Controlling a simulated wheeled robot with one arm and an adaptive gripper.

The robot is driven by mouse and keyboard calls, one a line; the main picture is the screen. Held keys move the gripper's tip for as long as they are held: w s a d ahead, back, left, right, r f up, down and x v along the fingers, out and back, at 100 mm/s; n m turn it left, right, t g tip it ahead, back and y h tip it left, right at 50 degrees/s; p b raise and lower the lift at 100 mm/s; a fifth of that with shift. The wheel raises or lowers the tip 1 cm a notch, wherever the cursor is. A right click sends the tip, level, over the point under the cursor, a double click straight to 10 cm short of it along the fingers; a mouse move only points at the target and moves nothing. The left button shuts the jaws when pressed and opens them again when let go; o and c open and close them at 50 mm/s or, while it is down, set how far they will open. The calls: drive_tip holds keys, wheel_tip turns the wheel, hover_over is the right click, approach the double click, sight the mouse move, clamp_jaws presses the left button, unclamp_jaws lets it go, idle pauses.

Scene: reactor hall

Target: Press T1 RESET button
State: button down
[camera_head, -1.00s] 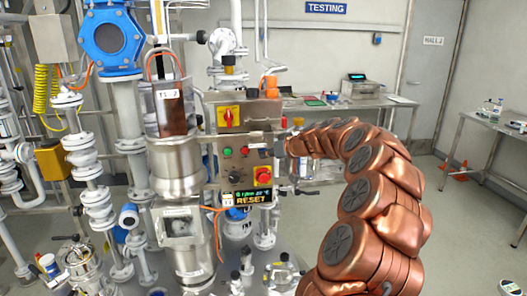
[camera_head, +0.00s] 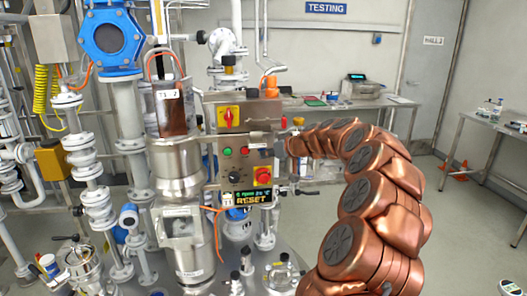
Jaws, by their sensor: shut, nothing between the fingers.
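The control panel (camera_head: 236,165) stands at mid-picture beside a steel column. It has a green button (camera_head: 227,152), a small red button (camera_head: 243,152) and a red mushroom button on yellow (camera_head: 264,175). Below them a lit display (camera_head: 247,198) reads RESET in yellow, with a small T1 tag at its left. My copper arm reaches in from the lower right. My gripper (camera_head: 268,140) is small in view, shut and empty, at the panel's upper right edge. I cannot tell whether it touches the panel.
A yellow-backed red switch (camera_head: 228,117) is above the panel. Glassware and valves crowd the area below. A bench (camera_head: 375,103) stands behind; open floor lies at right.

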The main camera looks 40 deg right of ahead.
drive_tip(key=shift+w, duration=0.1)
drive_tip(key=shift+w+d+b, duration=0.2)
drive_tip(key=shift+w+b, duration=0.15)
drive_tip(key=shift+b, duration=0.1)
drive_tip(key=shift+w+d+b, duration=0.15)
drive_tip(key=shift+w+b, duration=0.15)
drive_tip(key=shift+w, duration=0.05)
idle(0.8)
drive_tip(key=shift+s, duration=0.1)
drive_tip(key=shift+s+a+b, duration=0.3)
drive_tip(key=shift+s+b, duration=0.3)
drive_tip(key=shift+b, duration=0.2)
drive_tip(key=shift+s, duration=0.15)
drive_tip(key=s+b, duration=0.1)
drive_tip(key=s+a+b, duration=0.2)
drive_tip(key=s, duration=0.1)
drive_tip(key=shift+s+a, duration=0.1)
idle(0.4)
